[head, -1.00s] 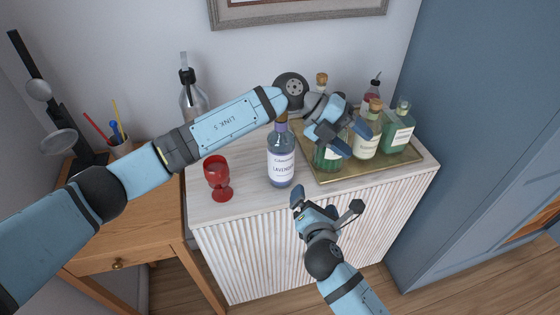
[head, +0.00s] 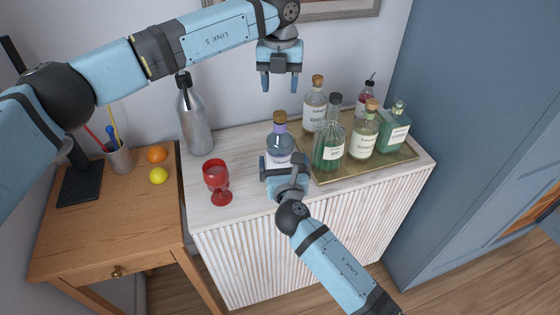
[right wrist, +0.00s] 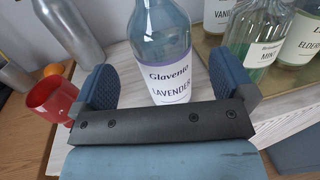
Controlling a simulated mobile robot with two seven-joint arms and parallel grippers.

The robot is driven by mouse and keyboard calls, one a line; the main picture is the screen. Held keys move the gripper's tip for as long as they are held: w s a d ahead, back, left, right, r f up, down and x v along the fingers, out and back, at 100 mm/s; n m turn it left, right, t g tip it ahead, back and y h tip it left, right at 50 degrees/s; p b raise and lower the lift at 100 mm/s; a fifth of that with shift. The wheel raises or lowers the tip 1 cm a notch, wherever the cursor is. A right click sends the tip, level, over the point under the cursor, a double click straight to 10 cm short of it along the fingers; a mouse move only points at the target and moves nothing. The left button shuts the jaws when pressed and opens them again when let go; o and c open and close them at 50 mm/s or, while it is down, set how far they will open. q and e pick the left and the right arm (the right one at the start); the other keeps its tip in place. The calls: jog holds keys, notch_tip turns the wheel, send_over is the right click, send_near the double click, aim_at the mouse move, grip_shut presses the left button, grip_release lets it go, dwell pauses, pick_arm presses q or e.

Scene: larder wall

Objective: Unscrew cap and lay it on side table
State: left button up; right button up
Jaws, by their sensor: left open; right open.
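The lavender bottle (head: 279,140) stands upright on the white cabinet, its brown cap (head: 280,116) on top. In the right wrist view the bottle (right wrist: 165,50) shows its Lavender label between the spread fingers. My right gripper (head: 282,168) is open in front of the bottle's lower body, and I cannot tell whether it touches. My left gripper (head: 280,82) is open and empty, pointing down above the cap with a gap between. The wooden side table (head: 110,225) stands at the left.
A red goblet (head: 217,180) stands left of the bottle, and a steel bottle (head: 195,120) behind it. A gold tray (head: 345,176) with several bottles is at the right. An orange (head: 157,154), a lemon (head: 158,175) and a pen cup (head: 119,158) are on the side table, whose front is clear.

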aim_at(280, 144)
jog(key=w, duration=0.7)
jog(key=shift+w+a, duration=0.1)
jog(key=shift+a, duration=0.3)
jog(key=shift+c, duration=0.5)
